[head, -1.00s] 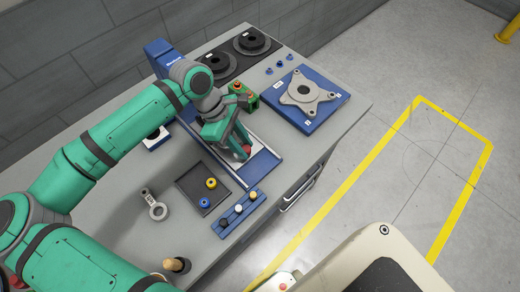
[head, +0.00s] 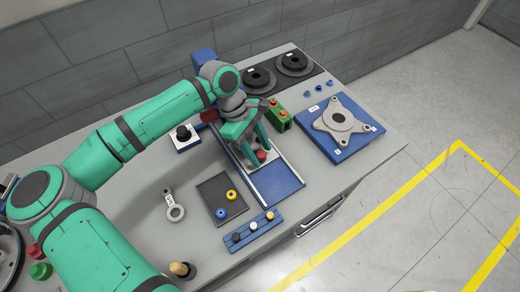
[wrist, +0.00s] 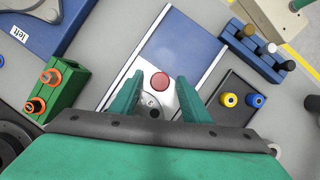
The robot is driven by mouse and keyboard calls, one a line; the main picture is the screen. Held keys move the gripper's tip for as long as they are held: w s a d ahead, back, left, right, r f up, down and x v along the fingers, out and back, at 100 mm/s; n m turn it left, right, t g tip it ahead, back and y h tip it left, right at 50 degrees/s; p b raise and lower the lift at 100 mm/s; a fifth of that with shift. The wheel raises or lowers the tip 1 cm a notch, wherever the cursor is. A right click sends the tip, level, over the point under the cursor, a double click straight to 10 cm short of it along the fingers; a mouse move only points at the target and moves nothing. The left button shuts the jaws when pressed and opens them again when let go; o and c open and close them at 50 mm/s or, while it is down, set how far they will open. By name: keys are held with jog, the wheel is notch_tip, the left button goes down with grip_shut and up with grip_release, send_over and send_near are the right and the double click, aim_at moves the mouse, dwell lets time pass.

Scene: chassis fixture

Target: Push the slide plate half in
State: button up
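The slide plate (wrist: 143,101) is a silver plate with a red knob (wrist: 160,82). It lies on a blue slide bed with pale side rails (wrist: 185,45); in the head view the bare blue bed (head: 274,184) shows in front of the plate toward the table's front edge. My gripper (head: 256,158) is low over the plate, and the red knob also shows there (head: 262,155). In the wrist view my two fingers (wrist: 160,84) are apart on either side of the knob, with gaps visible. The plate's rear part is hidden under my gripper.
A green block with orange-topped posts (head: 279,114) stands close to the right of my gripper. A dark tray (head: 212,207) with yellow and blue rings and a blue peg holder (head: 252,230) lie at the front left. A blue fixture (head: 345,151) is farther right.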

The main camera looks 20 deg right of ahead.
jog(key=v, duration=1.1)
